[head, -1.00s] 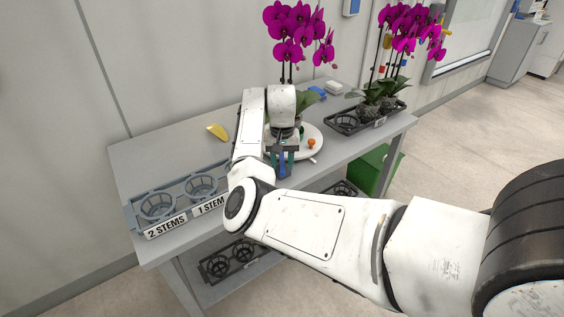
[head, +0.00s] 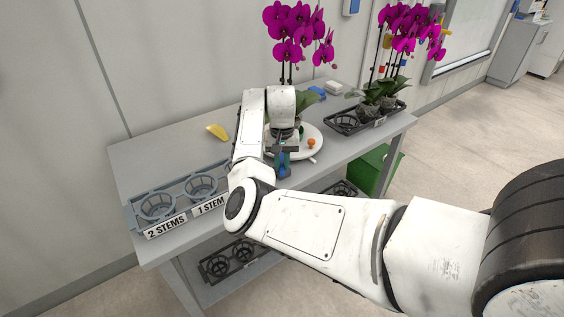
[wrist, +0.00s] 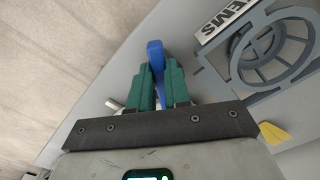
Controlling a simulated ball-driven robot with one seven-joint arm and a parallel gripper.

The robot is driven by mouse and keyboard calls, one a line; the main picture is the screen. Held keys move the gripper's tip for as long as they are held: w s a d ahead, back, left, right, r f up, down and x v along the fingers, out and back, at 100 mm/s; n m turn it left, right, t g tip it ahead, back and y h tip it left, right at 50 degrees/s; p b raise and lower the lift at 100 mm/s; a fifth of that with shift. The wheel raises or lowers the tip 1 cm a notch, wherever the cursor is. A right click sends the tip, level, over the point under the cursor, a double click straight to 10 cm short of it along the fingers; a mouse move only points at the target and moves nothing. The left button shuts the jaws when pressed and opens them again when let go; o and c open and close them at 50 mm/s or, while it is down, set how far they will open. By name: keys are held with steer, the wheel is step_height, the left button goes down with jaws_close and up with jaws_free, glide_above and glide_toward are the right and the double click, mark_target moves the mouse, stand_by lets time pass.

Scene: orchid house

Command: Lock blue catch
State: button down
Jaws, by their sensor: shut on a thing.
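My gripper (wrist: 159,92) is shut on the blue catch (wrist: 155,52), a blue lever between its green fingers in the wrist view. In the head view my gripper (head: 283,168) is at the front edge of the bench, in front of a white round plate (head: 310,139). The blue catch also shows low between the fingers in the head view (head: 283,173). My wrist hides part of the plate and the base of the orchid (head: 296,35) behind it. I cannot see where the catch is fixed.
A grey rack with two empty basket holders (head: 158,207) stands at the left, labelled 2 STEMS and 1 STEM. A yellow object (head: 217,132) lies behind it. A black tray (head: 341,122) with potted orchids is at the right. A green bin (head: 371,169) stands beside the bench.

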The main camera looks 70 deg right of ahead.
steer(key=shift+w+r+m+p, duration=0.1)
steer(key=shift+r+m+p, duration=0.05)
steer(key=shift+m+p, duration=0.4)
steer(key=shift+w+a+m, duration=0.1)
steer(key=shift+w+m, duration=0.05)
steer(key=shift+m, duration=0.4)
steer(key=c, duration=1.1)
jaws_free()
step_height(320, 180, up, 10)
steer(key=shift+r, duration=0.25)
